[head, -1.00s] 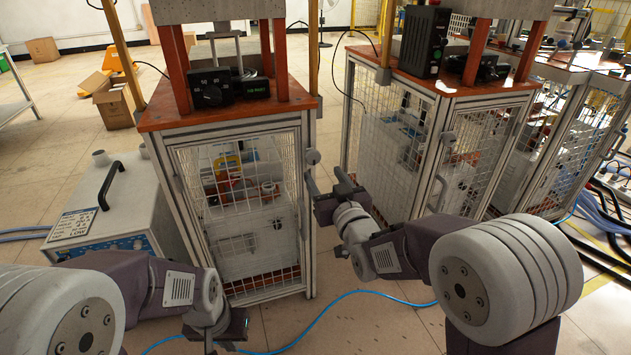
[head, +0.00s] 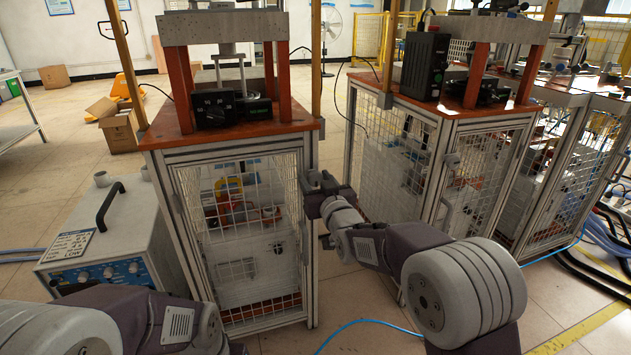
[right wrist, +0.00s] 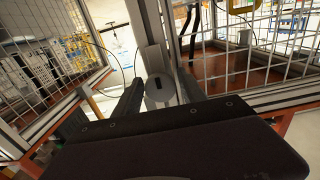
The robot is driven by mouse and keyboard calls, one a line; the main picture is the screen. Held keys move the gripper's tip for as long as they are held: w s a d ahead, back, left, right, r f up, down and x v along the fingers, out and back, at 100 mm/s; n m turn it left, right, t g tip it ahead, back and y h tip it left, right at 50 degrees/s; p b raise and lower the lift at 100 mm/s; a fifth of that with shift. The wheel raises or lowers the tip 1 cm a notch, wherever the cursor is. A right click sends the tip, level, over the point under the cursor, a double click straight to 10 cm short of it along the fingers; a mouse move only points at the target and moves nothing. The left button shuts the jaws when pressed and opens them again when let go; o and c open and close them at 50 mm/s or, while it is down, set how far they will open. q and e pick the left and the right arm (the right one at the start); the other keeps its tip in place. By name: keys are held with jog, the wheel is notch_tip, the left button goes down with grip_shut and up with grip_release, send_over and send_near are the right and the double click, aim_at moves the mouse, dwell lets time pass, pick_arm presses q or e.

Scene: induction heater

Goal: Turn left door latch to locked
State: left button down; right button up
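The left cabinet (head: 163,165) has a wire-mesh door at its front. In the right wrist view, a round grey latch (right wrist: 158,91) with a small dark slot sits on the metal frame post. In the head view the gripper hides the latch. My left gripper is almost wholly cut off at the bottom edge of the head view.
A second mesh cabinet (head: 347,130) stands to the right, with a gap between the two. A grey power unit (head: 110,235) with a black handle stands left of the left cabinet. A blue hose (head: 375,322) lies on the floor in front.

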grip_shut()
jog(key=m, duration=0.4)
jog(key=shift+m, duration=0.3)
jog(key=m, duration=0.4)
jog(key=shift+m+p, duration=0.3)
jog(key=shift+p, duration=0.05)
jog(key=m, duration=0.4)
jog(key=shift+a, duration=0.1)
jog(key=shift+m, duration=2.3)
